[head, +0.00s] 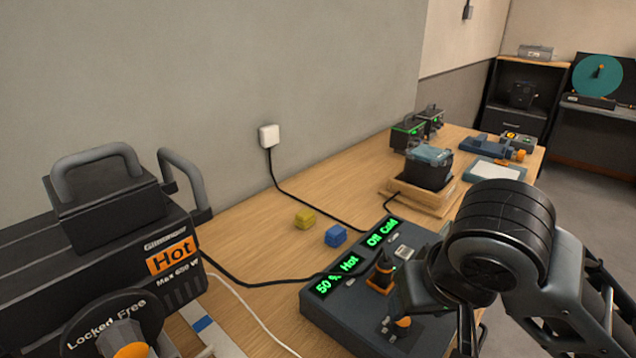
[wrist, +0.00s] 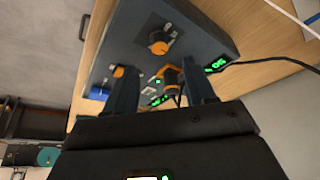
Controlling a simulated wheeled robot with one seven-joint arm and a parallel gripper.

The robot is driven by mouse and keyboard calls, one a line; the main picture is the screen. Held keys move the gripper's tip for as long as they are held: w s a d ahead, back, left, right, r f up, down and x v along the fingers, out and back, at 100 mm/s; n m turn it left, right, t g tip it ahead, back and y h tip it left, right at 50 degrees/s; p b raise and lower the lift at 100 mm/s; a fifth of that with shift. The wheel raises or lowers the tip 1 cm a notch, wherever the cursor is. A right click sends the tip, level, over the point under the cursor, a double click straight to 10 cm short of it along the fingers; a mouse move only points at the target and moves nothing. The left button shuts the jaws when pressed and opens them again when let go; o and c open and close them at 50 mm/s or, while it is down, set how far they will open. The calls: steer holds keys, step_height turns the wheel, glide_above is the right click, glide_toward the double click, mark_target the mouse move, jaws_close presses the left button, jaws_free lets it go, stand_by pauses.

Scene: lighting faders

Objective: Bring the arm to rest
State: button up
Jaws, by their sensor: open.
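My gripper (head: 432,300) is over the right part of the dark control box (head: 345,318) in the head view, partly hidden by my own wrist. In the wrist view my gripper (wrist: 160,82) has its two fingers apart. A black and orange control (wrist: 170,78) shows in the gap between them; I cannot tell whether the fingers touch it. In the head view an upright black and orange control (head: 381,275) stands on the box, left of my gripper. The box's green displays (head: 338,275) read "50 % Hot" and "Off Cold".
A large black lamp (head: 100,240) marked "Hot" stands at left, with a "Locked Free" disc. A yellow block (head: 305,219) and a blue block (head: 335,236) lie on the wooden table (head: 250,235). Cables cross the table. A device on a wooden base (head: 428,170) stands behind the box.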

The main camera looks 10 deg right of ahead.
steer(key=w+a+r+m+t+y, duration=0.1)
steer(key=a+r+t+y, duration=0.25)
steer(key=a, duration=0.55)
steer(key=w+a+r+m+t+y, duration=0.1)
steer(key=a+r+t+y, duration=0.3)
steer(key=a, duration=0.5)
steer(key=s+d+f+m+t+h, duration=0.3)
steer(key=s+d+f+h, duration=0.35)
steer(key=s+f, duration=0.7)
steer(key=s+d+r+n, duration=0.1)
steer(key=s+d+n, duration=0.2)
steer(key=s+d, duration=0.3)
steer(key=s+d+r+n, duration=0.1)
steer(key=s+d+n, duration=0.2)
steer(key=s, duration=0.9)
steer(key=d, duration=0.3)
steer(key=shift+s+r+n, duration=0.2)
steer(key=shift+s+n, duration=0.05)
steer(key=shift+n, duration=0.15)
